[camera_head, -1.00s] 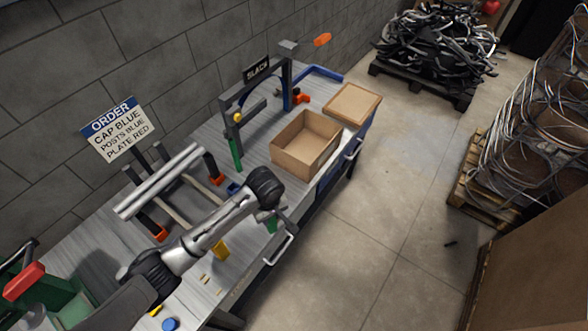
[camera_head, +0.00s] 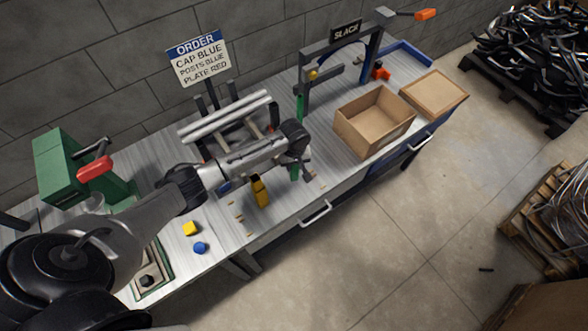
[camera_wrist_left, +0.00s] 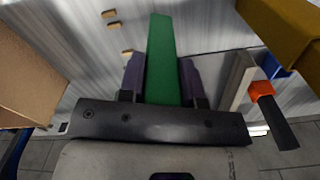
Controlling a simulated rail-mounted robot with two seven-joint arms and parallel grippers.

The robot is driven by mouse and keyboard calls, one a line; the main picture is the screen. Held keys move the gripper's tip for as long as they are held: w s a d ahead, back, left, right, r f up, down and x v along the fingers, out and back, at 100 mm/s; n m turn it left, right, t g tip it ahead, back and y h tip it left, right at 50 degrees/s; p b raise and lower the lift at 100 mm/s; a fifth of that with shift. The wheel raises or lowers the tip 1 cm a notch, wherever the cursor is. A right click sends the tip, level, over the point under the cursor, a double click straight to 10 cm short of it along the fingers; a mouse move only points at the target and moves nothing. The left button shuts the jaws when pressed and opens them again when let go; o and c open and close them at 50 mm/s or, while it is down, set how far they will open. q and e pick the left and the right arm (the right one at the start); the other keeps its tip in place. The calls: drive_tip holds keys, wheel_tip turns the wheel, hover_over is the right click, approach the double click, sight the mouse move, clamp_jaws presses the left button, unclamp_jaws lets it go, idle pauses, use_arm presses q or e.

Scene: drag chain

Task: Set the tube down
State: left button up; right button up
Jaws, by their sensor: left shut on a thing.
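My left gripper (camera_head: 301,164) is at the end of the arm that reaches in from the left, over the front part of the bench. It is shut on a green tube (camera_head: 294,173), of which only a short piece shows below it in the head view. In the left wrist view, the green tube (camera_wrist_left: 163,60) looks like a long flat-sided bar between the two fingers and points away from the palm. I cannot tell whether its far end touches the bench top (camera_head: 285,207). My right gripper is not in view.
A yellow upright piece (camera_head: 260,191) stands close to the left gripper. An open cardboard box (camera_head: 362,138) is to the right, before the SLACK frame (camera_head: 346,33). Silver bars (camera_head: 226,116) lie on a rack behind the arm. A yellow block (camera_head: 191,228) and blue piece (camera_head: 200,248) lie front left.

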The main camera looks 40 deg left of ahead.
use_arm(q)
drive_tip(key=shift+a+f, duration=0.1)
drive_tip(key=shift+f, duration=1.9)
drive_tip(key=shift+f, duration=0.1)
drive_tip(key=o, duration=1)
drive_tip(key=shift+f, duration=0.1)
drive_tip(key=shift+c, duration=0.2)
wheel_tip(320, 180, up, 12)
drive_tip(key=shift+r+p, duration=0.2)
drive_tip(key=shift+p, duration=0.25)
